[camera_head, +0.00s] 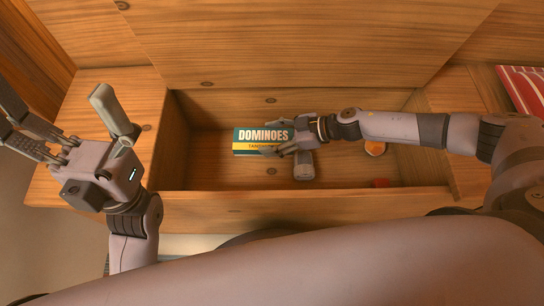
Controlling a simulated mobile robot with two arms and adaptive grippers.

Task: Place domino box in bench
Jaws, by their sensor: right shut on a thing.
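The domino box (250,136) is teal and yellow with the word DOMINOES on it. In the head view it is inside the open compartment of the wooden bench (290,202), left of the middle. My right gripper (276,150) reaches in from the right and is shut on the box's right end, hiding part of it. I cannot tell whether the box touches the compartment floor. My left gripper (65,118) is raised at the left, over the bench's left side, with its fingers spread wide and nothing between them.
A red striped cushion (522,86) sits at the far right. The raised wooden panel stands behind the compartment. The compartment's left part is clear.

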